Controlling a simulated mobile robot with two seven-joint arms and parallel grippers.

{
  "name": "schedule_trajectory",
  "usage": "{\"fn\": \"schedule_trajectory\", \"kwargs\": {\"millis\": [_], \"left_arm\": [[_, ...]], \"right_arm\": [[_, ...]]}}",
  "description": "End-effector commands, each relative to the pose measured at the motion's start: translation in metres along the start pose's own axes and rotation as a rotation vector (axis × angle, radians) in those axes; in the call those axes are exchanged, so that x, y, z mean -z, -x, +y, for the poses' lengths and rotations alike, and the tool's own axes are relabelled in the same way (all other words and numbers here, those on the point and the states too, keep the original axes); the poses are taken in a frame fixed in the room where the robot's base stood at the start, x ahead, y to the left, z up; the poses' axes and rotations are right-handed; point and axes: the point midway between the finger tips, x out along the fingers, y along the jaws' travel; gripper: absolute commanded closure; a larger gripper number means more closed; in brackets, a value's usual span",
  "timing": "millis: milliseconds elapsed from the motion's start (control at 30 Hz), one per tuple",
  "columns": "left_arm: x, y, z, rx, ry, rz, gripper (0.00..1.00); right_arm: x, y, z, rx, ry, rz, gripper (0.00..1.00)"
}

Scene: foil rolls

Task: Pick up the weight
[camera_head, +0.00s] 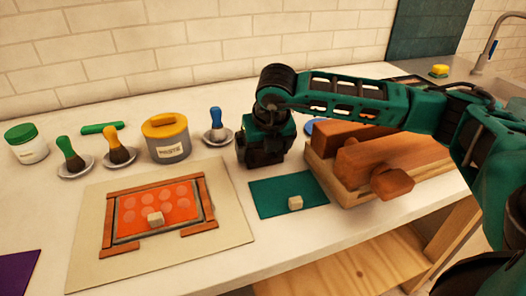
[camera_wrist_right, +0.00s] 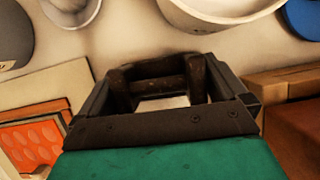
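Two small beige blocks show in the head view; I cannot tell which one, if either, is the weight. One block (camera_head: 295,203) sits on the dark green mat (camera_head: 262,203). The other block (camera_head: 155,219) sits on the orange sheet (camera_head: 184,200) with round marks, inside a reddish wooden frame. My right gripper (camera_head: 264,160) points down over the counter, behind the green mat and apart from both blocks. In the wrist view my right gripper (camera_wrist_right: 160,82) shows dark finger parts with pale counter behind; its opening is unclear. My left gripper is out of view.
A wooden tray (camera_head: 345,192) with reddish-brown blocks lies to the right, under my right arm. A yellow-lidded jar (camera_head: 167,140), a green-lidded jar (camera_head: 28,145) and several brushes on saucers stand along the back. A purple mat (camera_head: 16,272) lies front left.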

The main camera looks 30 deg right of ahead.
Motion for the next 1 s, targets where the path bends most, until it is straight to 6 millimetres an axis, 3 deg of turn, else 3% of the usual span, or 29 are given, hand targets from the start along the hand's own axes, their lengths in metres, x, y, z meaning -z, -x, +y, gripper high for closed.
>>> {"fn": "schedule_trajectory", "kwargs": {"millis": [67,833,1000], "left_arm": [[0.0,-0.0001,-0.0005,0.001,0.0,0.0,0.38],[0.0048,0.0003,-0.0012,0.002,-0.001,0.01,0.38],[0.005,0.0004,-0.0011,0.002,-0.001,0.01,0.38]], "right_arm": [[0.0,0.0002,0.0002,0.0,0.0,0.0,0.09],[-0.0003,0.0007,-0.0001,0.0,-0.001,0.0,0.82],[-0.0027,0.0029,0.0004,-0.003,-0.002,-0.007,0.82]]}}
